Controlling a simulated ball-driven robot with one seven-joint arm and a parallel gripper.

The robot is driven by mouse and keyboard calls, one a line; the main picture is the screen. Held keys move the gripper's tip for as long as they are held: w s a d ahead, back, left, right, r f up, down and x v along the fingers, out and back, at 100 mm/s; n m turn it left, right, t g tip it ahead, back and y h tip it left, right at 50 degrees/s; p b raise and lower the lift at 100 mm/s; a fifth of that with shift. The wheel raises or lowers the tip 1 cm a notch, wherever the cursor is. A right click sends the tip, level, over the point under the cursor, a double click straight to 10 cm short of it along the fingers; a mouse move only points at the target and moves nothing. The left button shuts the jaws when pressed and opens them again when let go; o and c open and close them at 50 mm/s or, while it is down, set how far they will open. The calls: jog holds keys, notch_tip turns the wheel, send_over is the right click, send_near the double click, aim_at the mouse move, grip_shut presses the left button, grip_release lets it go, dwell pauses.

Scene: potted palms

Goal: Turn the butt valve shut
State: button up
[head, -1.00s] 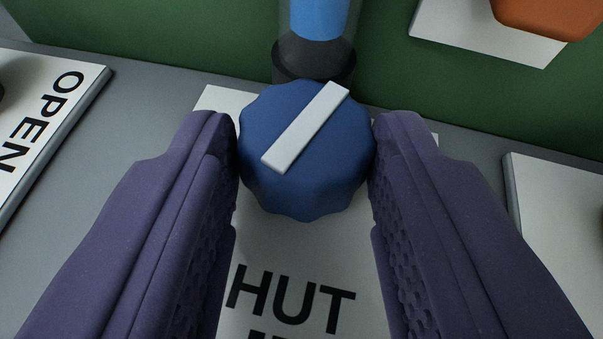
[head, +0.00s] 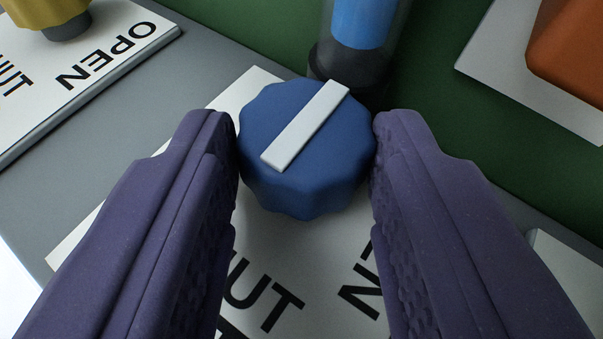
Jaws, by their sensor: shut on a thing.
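A blue scalloped knob (head: 300,185) with a raised white bar (head: 305,126) across its top stands on a white label plate (head: 262,84). The bar runs from lower left to upper right in the picture. My gripper (head: 307,150) is shut on the blue knob, with one purple finger against each side. The plate's black lettering is partly hidden by the fingers; "HUT" shows in front of the knob. I cannot read the knob's own name.
Behind the knob is a clear tube (head: 361,40) with blue in it. A yellow knob (head: 48,14) stands on another plate (head: 110,55) marked "OPEN" at upper left. An orange-brown thing (head: 570,55) is at upper right, before a green wall (head: 440,70).

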jog(key=o, duration=1)
jog(key=shift+d, duration=0.1)
jog(key=shift+o, duration=0.2)
jog(key=shift+s+r, duration=0.1)
jog(key=p+v, duration=0.3)
jog(key=v, duration=0.3)
jog(key=shift+s+r, duration=0.2)
jog(key=shift+s, duration=0.15)
jog(key=shift+s+r, duration=0.1)
jog(key=shift+s, duration=0.35)
